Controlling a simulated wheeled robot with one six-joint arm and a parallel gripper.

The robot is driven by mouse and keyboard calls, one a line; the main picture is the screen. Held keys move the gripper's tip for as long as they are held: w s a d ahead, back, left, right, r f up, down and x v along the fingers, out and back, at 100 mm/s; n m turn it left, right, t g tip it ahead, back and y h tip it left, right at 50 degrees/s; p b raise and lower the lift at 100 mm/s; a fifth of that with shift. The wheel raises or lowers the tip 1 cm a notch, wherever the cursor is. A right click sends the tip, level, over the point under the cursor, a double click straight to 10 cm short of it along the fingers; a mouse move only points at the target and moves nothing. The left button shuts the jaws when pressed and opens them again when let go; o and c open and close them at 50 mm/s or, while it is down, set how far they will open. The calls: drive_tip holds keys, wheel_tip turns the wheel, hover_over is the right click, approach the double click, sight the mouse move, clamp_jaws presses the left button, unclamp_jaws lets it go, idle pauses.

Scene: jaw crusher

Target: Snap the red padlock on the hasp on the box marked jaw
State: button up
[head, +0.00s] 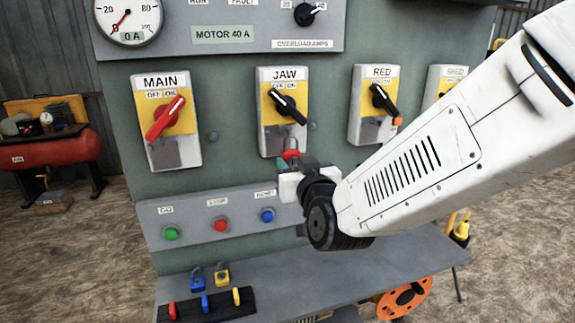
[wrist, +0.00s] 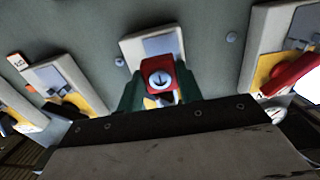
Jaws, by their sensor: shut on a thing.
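The box marked JAW (head: 292,78) is on the panel between the MAIN and RED boxes. Its black handle (head: 288,105) is slanted, and a grey hasp plate (head: 272,143) is low on its face. The red padlock (head: 291,155) is at the box's lower edge. In the wrist view the padlock (wrist: 161,78) shows its red end with an arrow, in front of the JAW box (wrist: 135,46). My gripper (head: 290,167) is shut on the padlock between green fingers. The shackle is mostly hidden, and I cannot tell whether it is through the hasp.
The MAIN box (head: 147,98) with a red handle is at the left, and the RED box (head: 366,88) is at the right. A button strip (head: 192,204) juts out below. The shelf (head: 310,275) holds blue and yellow padlocks (head: 221,275) and a black rack (head: 235,305).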

sight(278, 145)
drive_tip(key=shift+s+a+r, duration=0.1)
drive_tip(key=shift+s+r, duration=0.05)
idle(0.3)
drive_tip(key=shift+x, duration=2.85)
drive_tip(key=shift+w, duration=0.25)
drive_tip(key=shift+w+a, duration=0.15)
drive_tip(key=shift+w, duration=0.1)
drive_tip(key=shift+w+a, duration=0.2)
drive_tip(key=shift+w, duration=0.5)
drive_tip(key=o, duration=1.1)
